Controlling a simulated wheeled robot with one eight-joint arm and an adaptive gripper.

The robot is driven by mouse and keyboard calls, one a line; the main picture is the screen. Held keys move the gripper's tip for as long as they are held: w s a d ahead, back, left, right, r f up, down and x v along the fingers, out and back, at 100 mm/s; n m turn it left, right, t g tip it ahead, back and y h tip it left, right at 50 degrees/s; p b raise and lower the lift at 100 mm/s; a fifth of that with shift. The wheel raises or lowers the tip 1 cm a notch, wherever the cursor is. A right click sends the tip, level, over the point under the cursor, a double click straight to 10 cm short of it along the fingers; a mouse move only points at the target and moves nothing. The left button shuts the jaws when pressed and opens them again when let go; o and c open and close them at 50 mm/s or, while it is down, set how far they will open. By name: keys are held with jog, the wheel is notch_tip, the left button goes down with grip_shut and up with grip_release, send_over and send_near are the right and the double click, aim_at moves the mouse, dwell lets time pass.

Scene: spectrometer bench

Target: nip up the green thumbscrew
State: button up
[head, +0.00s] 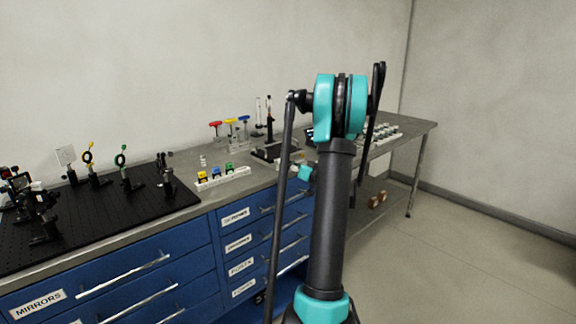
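Two green things show in the head view, both small. One is a green ring-shaped optic (121,157) on a dark post that stands on the black breadboard (90,222). The other is a green block-like piece (230,168) at the right end of a white rack (239,177), beside a blue piece (216,173) and a yellow piece (202,176). I cannot make out which green part is the thumbscrew. My arm stands upright in the middle of the picture and hides part of the bench. My gripper's fingers do not show.
Red, yellow and blue T-handled tools (230,122) stand behind the rack. A yellow ring optic (87,154) stands near the green one. The blue drawer cabinet (190,258) has protruding handles. Bare grey bench top surrounds the rack. Floor at right is open.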

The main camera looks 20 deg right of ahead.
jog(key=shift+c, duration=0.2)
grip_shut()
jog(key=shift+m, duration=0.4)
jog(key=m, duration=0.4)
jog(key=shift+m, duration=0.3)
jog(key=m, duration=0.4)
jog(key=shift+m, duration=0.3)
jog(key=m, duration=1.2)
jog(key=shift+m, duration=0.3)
